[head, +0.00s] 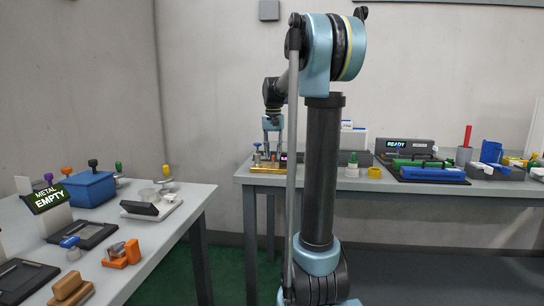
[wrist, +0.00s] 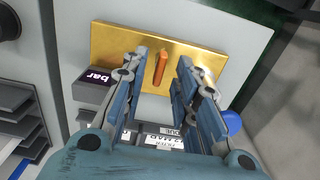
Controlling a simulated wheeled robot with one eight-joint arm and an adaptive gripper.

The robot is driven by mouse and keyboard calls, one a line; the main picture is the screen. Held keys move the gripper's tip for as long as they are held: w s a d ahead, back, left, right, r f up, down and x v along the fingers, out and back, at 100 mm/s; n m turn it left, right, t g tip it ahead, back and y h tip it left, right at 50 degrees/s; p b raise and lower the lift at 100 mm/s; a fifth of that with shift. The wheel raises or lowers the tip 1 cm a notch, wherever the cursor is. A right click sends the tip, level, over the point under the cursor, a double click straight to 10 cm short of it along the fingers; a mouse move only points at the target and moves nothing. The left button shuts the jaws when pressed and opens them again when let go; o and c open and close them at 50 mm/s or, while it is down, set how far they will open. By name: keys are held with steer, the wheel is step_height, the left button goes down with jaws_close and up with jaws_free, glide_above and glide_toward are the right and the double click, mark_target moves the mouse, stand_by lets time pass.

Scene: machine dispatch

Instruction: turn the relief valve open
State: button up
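In the wrist view an orange bar-shaped handle (wrist: 160,68) stands out from a gold plate (wrist: 115,45); it appears to be the relief valve's handle. It lies nearly upright in the picture, tilted slightly. My gripper (wrist: 164,58) is open, with one blue finger on each side of the handle and a visible gap on both sides. In the head view my gripper (head: 272,146) points down over the gold plate (head: 264,170) at the left end of the back table. The handle is not distinguishable there.
A small display reading "bar" (wrist: 98,80) sits left of the handle, and a blue knob (wrist: 232,122) to the right. Label blocks (wrist: 160,141) lie below, between the fingers. In the head view a READY device (head: 404,146) and trays stand farther right. A side table (head: 150,235) is at left.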

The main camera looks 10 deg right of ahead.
step_height(320, 180, up, 11)
stand_by(0.4)
steer(key=s+f+n+t, duration=0.2)
steer(key=s+f+n, duration=0.1)
steer(key=s+f, duration=3)
steer(key=shift+s+d+f+n, duration=0.3)
steer(key=shift+s+d+f, duration=0.1)
steer(key=shift+s, duration=0.7)
